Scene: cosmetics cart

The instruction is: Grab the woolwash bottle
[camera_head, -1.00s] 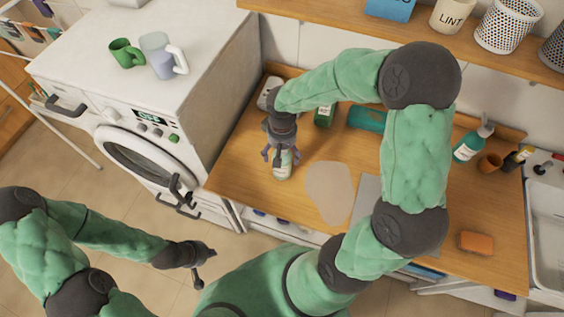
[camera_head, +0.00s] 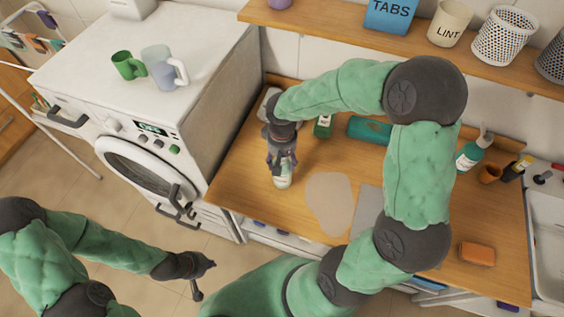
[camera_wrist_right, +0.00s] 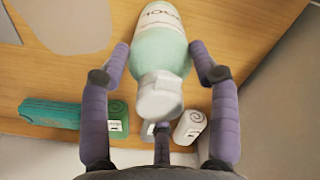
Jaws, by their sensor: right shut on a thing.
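The woolwash bottle (camera_wrist_right: 160,50) is pale green with a white cap and a partly readable label, held between the purple fingers of my right gripper (camera_wrist_right: 160,62) in the right wrist view. In the head view, the bottle (camera_head: 283,181) stands near the left front of the wooden counter. My right gripper (camera_head: 282,162) reaches down over it from behind and hides its top. My left gripper (camera_head: 206,279) is empty over the floor, left of the counter, with its fingers apart.
A beige patch (camera_head: 328,200) lies right of the woolwash bottle. A washing machine (camera_head: 215,60) stands at left.

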